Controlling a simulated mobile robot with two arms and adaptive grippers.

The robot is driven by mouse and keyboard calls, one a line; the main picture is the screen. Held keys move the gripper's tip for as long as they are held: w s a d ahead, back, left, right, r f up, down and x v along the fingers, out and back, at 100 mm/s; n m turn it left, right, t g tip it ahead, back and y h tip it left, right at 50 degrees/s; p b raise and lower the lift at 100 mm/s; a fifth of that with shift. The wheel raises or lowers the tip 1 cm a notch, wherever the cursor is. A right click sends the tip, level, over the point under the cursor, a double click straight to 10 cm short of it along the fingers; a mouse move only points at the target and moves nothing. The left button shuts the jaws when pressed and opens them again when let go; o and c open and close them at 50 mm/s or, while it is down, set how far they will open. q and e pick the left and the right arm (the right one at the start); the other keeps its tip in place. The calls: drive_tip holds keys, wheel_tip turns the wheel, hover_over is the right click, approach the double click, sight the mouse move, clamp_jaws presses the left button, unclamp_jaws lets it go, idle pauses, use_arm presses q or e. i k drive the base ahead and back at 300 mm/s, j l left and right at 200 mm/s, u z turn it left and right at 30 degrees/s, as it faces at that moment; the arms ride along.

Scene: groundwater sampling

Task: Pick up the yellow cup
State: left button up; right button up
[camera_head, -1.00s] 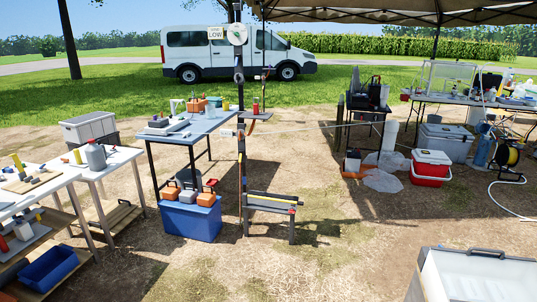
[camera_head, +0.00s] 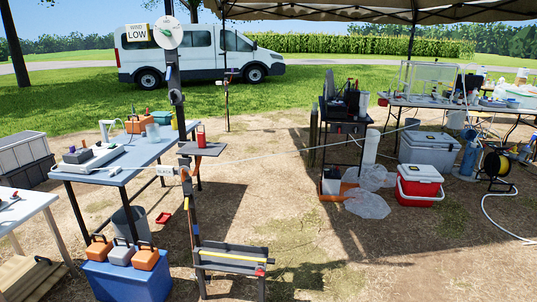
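A small yellow object (camera_head: 174,121) stands at the far right end of the grey-blue table (camera_head: 112,179), close behind the dark post. It may be the yellow cup, but it is too small and partly covered to tell its shape. No other yellow cup can be made out. Neither of my grippers is in view.
The post (camera_head: 177,100) with a low rail (camera_head: 233,258) stands in front. A blue box (camera_head: 128,280) with several small cases is beside the table. A red cooler (camera_head: 419,184) and clear bags (camera_head: 367,204) lie right. Bare ground (camera_head: 330,260) is open between.

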sight(175, 125)
drive_tip(key=i+z, duration=0.15)
drive_tip(key=i, duration=0.45)
drive_tip(key=i+z, duration=0.15)
drive_tip(key=i, duration=0.45)
drive_tip(key=i+j+z, duration=0.15)
drive_tip(key=i, duration=0.45)
drive_tip(key=i+l+z, duration=0.15)
drive_tip(key=i, duration=0.85)
drive_tip(key=i+l+z, duration=0.1)
drive_tip(key=i, duration=0.85)
drive_tip(key=i+j+u, duration=0.2)
drive_tip(key=i+u, duration=0.15)
drive_tip(key=u, duration=0.15)
drive_tip(key=i+u, duration=0.35)
drive_tip(key=u, duration=0.15)
drive_tip(key=i+u, duration=0.35)
drive_tip(key=u, duration=0.15)
drive_tip(key=i+l+u, duration=0.25)
drive_tip(key=u, duration=0.25)
drive_tip(key=i+l, duration=0.05)
drive_tip(key=i, duration=0.05)
